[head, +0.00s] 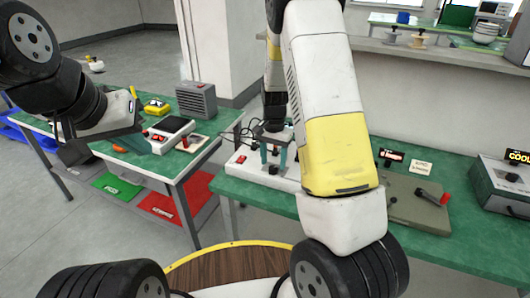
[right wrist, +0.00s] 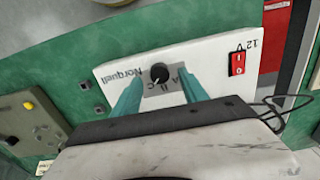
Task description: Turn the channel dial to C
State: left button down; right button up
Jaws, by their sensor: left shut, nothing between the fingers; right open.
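The channel dial (right wrist: 159,72) is a small black knob on a grey plate with letters beside it, on a white box (right wrist: 118,70) marked Norquell. I cannot tell for sure which letter it points at. My right gripper (right wrist: 161,93) is open, its teal fingers reaching down on either side of the dial plate, with no clear contact on the knob. In the head view the right gripper (head: 276,158) is over the white box (head: 238,166), and the dial is not clearly visible. My left gripper (head: 133,144) is shut and empty over the left bench.
A red switch (right wrist: 237,63) sits on the same box, with black cables beside it. A grey panel with a red-tipped lever (head: 445,199) and a box with a lit display (head: 505,182) stand to the right. The left bench holds a grey speaker-like box (head: 197,99).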

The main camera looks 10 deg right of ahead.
aim_at(273, 168)
jog(key=shift+r, duration=2.8)
jog(key=shift+r, duration=0.1)
